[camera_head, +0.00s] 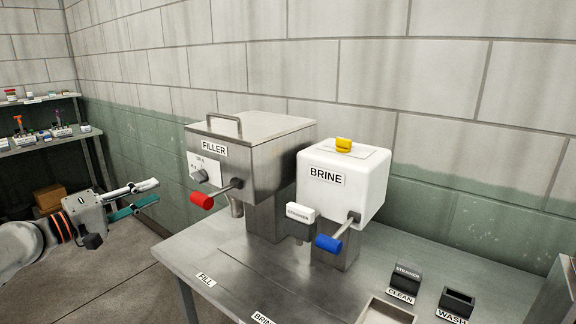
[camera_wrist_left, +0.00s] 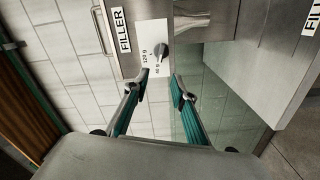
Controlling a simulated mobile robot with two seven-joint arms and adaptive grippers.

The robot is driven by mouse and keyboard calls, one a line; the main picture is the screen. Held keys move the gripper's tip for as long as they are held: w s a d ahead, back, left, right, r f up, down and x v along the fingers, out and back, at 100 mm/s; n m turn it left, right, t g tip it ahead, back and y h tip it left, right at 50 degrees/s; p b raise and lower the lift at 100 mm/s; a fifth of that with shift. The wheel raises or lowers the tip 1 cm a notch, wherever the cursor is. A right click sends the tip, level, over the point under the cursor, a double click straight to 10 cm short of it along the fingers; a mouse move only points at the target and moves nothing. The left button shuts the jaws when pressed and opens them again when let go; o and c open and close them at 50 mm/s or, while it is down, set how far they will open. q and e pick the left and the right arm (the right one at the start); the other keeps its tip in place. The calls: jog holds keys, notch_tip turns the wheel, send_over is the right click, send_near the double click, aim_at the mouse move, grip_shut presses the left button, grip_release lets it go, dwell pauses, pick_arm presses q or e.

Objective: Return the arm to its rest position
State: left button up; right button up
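My left gripper (camera_head: 152,191) reaches in from the left of the head view, held in the air left of the steel FILLER machine (camera_head: 262,133). Its two fingers are apart with nothing between them. In the left wrist view the fingers (camera_wrist_left: 160,78) are also spread and empty, with the FILLER front panel and its dial (camera_wrist_left: 161,51) beyond them. The gripper appears clear of the machine and its red-handled lever (camera_head: 202,200). My right gripper is in neither view.
The steel table (camera_head: 215,255) carries the FILLER and the white BRINE dispenser (camera_head: 340,185) with a blue-handled lever (camera_head: 328,243). Black CLEAN (camera_head: 406,276) and WASH (camera_head: 457,302) holders stand at the right. Shelves (camera_head: 45,138) stand far left. Floor left of the table is open.

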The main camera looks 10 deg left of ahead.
pick_arm(q)
jog(key=s+d+f+m+g+y, duration=0.1)
jog(key=s+d+f+m, duration=0.15)
jog(key=f, duration=0.85)
jog(key=s+d+f+m+g+y, duration=0.1)
jog(key=s+d+f+y, duration=0.2)
jog(key=f, duration=0.9)
jog(key=s+d+f+m+g, duration=0.2)
jog(key=s+f, duration=0.2)
jog(key=f, duration=0.7)
jog(key=s+d+f+m+g, duration=0.1)
jog(key=s+d+f+m, duration=0.3)
jog(key=d, duration=0.6)
jog(key=s+d+f+m, duration=0.5)
jog(key=s+d+f, duration=0.4)
jog(key=d+f, duration=0.1)
jog(key=shift+s+d+g+y, duration=0.2)
jog(key=shift+d+g+y, duration=0.1)
jog(key=shift+d+g, duration=0.1)
